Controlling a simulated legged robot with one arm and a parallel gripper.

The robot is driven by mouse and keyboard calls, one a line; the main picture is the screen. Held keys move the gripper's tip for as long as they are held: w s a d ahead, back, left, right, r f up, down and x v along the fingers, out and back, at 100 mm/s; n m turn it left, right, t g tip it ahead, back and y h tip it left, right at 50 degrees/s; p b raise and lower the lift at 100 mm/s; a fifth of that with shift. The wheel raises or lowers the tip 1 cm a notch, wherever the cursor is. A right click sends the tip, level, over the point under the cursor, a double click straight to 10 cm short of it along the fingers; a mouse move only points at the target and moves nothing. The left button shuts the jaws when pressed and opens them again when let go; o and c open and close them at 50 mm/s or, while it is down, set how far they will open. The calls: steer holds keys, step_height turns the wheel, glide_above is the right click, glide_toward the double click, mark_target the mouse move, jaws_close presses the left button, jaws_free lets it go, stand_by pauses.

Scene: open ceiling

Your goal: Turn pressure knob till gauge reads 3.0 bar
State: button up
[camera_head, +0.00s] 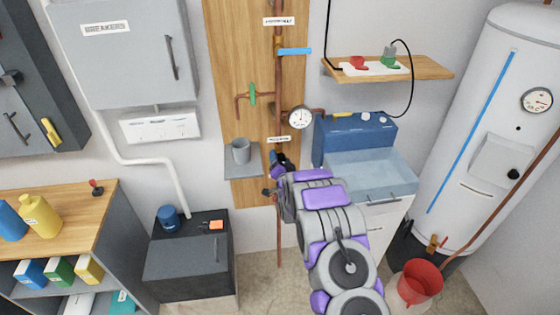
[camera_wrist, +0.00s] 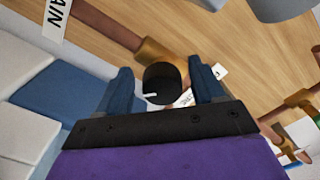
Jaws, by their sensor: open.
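The black pressure knob (camera_wrist: 160,84) has a white pointer line and sits on a brass fitting (camera_wrist: 160,62) of a copper pipe. In the wrist view it lies between the two blue fingers of my gripper (camera_wrist: 162,82), with a visible gap on each side. In the head view my gripper (camera_head: 277,172) is low on the wooden board and hides the knob. The round white gauge (camera_head: 300,117) is on the pipework above my gripper. Its needle is too small to read surely.
A blue box (camera_head: 350,138) and a washbasin (camera_head: 375,175) are to the right. A green-handled valve (camera_head: 252,94) and a blue lever (camera_head: 294,51) are higher up.

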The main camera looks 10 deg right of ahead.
steer(key=shift+s, duration=0.1)
steer(key=s+p, duration=0.2)
steer(key=s, duration=1.5)
stand_by(0.4)
steer(key=s+r+n+g, duration=0.5)
steer(key=s+r+g, duration=0.5)
steer(key=s, duration=0.2)
steer(key=s+r+n+g, duration=0.1)
steer(key=s+r+g, duration=0.2)
steer(key=s, duration=0.9)
steer(key=s+r+n+g, duration=0.1)
steer(key=s+r+g, duration=0.2)
steer(key=s, duration=0.9)
steer(key=s+r+n+g, duration=0.1)
steer(key=s+r+g, duration=0.2)
steer(key=s, duration=0.8)
steer(key=shift+s+r+n+g, duration=0.4)
steer(key=shift+r, duration=0.45)
